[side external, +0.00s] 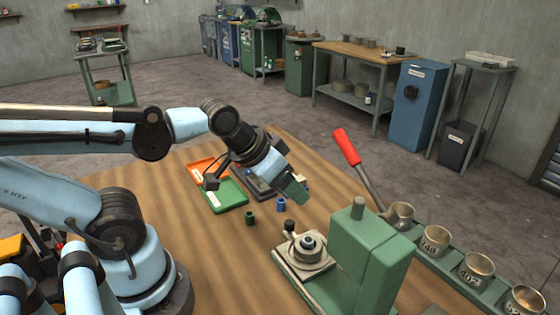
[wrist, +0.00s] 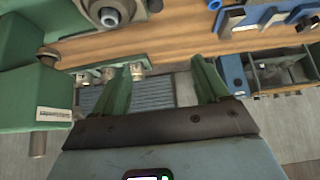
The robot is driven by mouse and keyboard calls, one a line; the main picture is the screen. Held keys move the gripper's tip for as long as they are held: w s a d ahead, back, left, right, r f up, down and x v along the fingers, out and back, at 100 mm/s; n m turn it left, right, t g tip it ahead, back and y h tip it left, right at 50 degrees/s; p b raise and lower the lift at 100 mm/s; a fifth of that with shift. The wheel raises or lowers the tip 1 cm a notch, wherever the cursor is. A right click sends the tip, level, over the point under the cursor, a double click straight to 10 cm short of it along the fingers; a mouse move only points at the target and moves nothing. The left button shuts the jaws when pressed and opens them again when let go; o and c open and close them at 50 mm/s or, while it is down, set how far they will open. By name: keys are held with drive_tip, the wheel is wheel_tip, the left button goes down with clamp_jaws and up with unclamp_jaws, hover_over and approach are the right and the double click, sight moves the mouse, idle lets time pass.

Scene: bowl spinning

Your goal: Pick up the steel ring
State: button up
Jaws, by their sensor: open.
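A grey metal ring-shaped piece (side external: 308,246) sits on the plate of the green press in the side view. A similar round grey piece (wrist: 110,15) is at the top left of the wrist view, cut by the frame edge. I cannot tell for sure that it is the steel ring. My gripper (side external: 293,190) is above the table, behind and a little left of the press, tilted down to the right. In the wrist view its two green fingers (wrist: 164,64) are wide apart with nothing between them.
The green press (side external: 367,245) with a red-handled lever (side external: 346,147) stands close to my gripper. Numbered metal cups (side external: 435,240) stand in a rack at right.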

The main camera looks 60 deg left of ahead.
drive_tip(key=d+r+n+g, duration=0.1)
drive_tip(key=d+n+g, duration=0.1)
drive_tip(key=d+g, duration=0.35)
hover_over(308, 240)
drive_tip(key=s, duration=0.1)
wheel_tip(308, 240, down, 6)
drive_tip(key=shift+f, duration=0.15)
drive_tip(key=shift+w+f, duration=0.25)
drive_tip(key=shift+f, duration=1.1)
drive_tip(key=shift+w+f, duration=0.25)
drive_tip(key=shift+f, duration=1.05)
drive_tip(key=c, duration=1)
drive_tip(key=shift+r, duration=0.25)
drive_tip(key=shift+c, duration=0.2)
